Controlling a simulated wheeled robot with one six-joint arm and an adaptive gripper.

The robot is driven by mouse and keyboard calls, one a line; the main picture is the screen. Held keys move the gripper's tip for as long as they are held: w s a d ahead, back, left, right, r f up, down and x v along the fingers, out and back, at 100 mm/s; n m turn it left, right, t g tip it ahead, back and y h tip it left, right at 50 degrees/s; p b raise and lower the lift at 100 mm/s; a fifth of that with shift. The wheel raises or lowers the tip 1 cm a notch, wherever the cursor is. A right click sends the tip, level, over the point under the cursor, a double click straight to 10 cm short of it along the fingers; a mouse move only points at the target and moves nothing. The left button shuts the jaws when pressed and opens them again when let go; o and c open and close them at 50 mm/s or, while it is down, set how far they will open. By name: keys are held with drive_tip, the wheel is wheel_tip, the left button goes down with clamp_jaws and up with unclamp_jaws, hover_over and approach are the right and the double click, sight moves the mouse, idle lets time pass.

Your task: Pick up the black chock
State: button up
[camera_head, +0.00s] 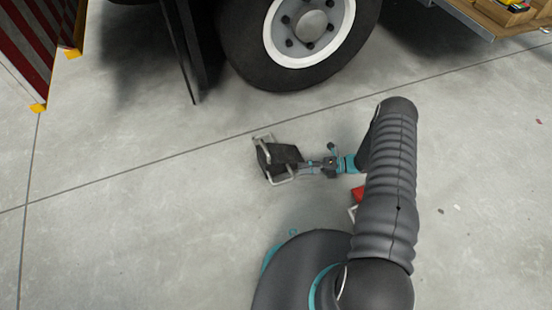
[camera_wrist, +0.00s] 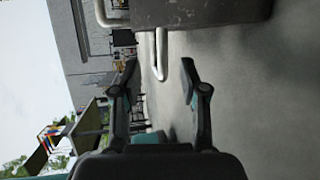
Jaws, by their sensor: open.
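The black chock (camera_head: 279,157) is a dark block with pale metal bar handles. In the head view it appears to sit on the concrete floor, in front of the truck wheel. My gripper (camera_head: 306,168) is low, just right of the chock, pointing left at it. The fingers are not closed on anything. Whether they touch the bar, I cannot tell.
The truck wheel (camera_head: 298,38) stands behind the chock. A red object (camera_head: 357,194) is mostly hidden behind my arm. A red-striped panel with yellow corners (camera_head: 38,50) hangs at upper left. The floor (camera_head: 140,210) at left is clear.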

sight(292, 169)
drive_tip(key=a, duration=0.2)
drive_tip(key=a+f, duration=0.1)
drive_tip(key=a, duration=0.2)
drive_tip(key=shift+w+f, duration=0.1)
drive_tip(key=shift+w, duration=0.1)
clamp_jaws()
